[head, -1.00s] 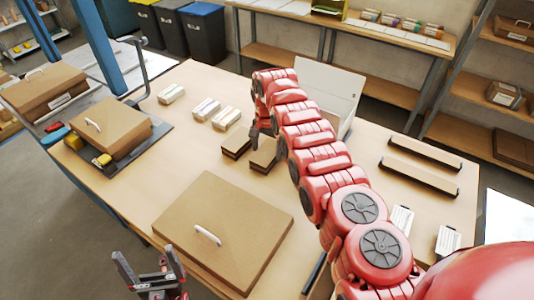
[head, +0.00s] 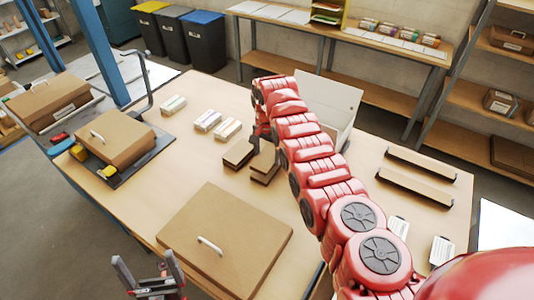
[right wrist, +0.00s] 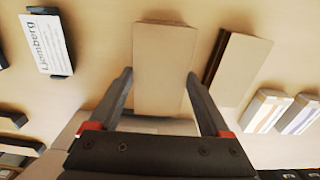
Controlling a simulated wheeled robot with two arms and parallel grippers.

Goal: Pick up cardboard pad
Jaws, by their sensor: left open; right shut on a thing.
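Two brown cardboard pads lie side by side on the table. The right one (head: 265,164) is between the fingers of my right gripper (right wrist: 160,78), which is shut on its two long sides. This pad also shows in the right wrist view (right wrist: 163,50). The other pad (head: 238,154) lies just left of it and is free; in the right wrist view it is to the right (right wrist: 243,68). No clear gap under the held pad shows. My left gripper (head: 147,268) is open and empty off the table's near left edge, fingers pointing up.
A large brown board with a white handle (head: 225,240) lies in front. Several small striped boxes (head: 208,121) stand behind left. A white open box (head: 325,103) is behind my right arm. Two long dark-edged strips (head: 415,177) lie to the right. A handled brown case (head: 115,137) sits at left.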

